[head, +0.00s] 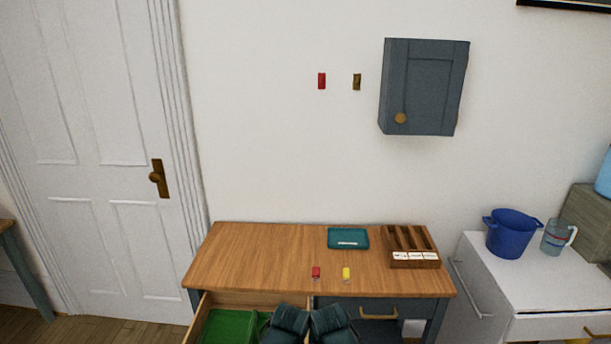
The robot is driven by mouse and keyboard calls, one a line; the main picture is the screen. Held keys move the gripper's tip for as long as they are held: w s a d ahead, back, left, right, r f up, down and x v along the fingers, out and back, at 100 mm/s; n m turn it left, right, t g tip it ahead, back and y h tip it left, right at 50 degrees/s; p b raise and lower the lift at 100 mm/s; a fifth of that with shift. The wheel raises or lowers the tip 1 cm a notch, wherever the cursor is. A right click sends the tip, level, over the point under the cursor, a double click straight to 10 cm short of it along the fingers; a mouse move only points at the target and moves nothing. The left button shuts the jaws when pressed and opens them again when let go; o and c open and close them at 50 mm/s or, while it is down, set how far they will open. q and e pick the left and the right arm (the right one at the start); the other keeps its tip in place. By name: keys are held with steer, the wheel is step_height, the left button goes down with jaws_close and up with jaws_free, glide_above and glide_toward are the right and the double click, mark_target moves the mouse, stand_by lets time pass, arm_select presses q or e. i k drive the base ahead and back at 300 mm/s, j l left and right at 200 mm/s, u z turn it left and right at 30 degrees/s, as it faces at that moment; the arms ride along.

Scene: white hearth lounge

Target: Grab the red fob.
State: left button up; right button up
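A small red fob (316,271) lies on the wooden top of the desk (262,253), near its front edge. Two dark, blocky parts of my arms show side by side at the bottom centre, in front of the desk and below the fob. I take the left one for my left gripper (287,322) and the right one for my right gripper (331,324). Their fingertips are not clear, so I cannot tell whether they are open or shut. Neither touches the fob.
A yellow fob (346,272) lies just right of the red one. Behind are a teal tray (348,238) and a wooden sorter (414,262). An open drawer (258,297) holds a green tray (228,327). A red plate (322,81) is on the wall. The left desktop is clear.

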mark_target(315, 272)
steer(key=i+l+u, duration=0.2)
steer(key=l, duration=0.15)
steer(key=i+l+u, duration=0.15)
steer(key=l, duration=0.25)
steer(key=i+l+u, duration=0.2)
steer(key=l, duration=0.2)
steer(key=k, duration=0.1)
